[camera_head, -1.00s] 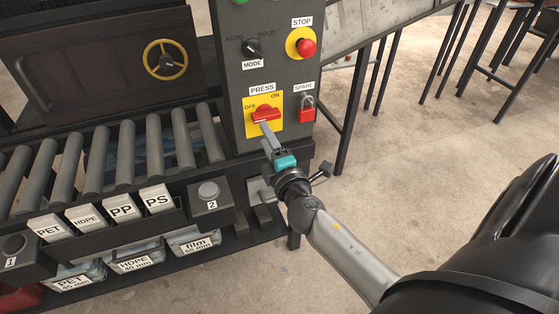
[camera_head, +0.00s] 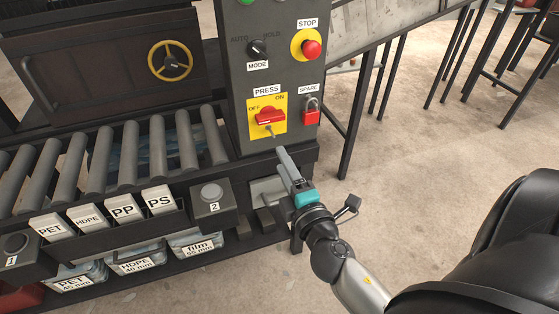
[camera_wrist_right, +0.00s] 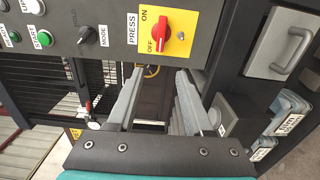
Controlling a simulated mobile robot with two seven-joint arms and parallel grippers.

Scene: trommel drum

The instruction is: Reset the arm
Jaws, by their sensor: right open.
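My right gripper (camera_head: 281,154) is in front of the control panel, below the red PRESS switch (camera_head: 269,117) and apart from it. In the right wrist view its two fingers (camera_wrist_right: 155,100) are spread with nothing between them. The PRESS switch is a red rotary handle on a yellow plate; in the wrist view the red handle (camera_wrist_right: 160,30) shows beyond the fingertips. My left gripper is not in view.
The grey panel also bears a STOP button (camera_head: 311,48), a MODE knob (camera_head: 257,48) and a red SPARE padlock (camera_head: 311,112). A roller conveyor (camera_head: 120,155) and labelled blocks (camera_head: 122,208) lie to the left. Open floor (camera_head: 440,170) lies to the right.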

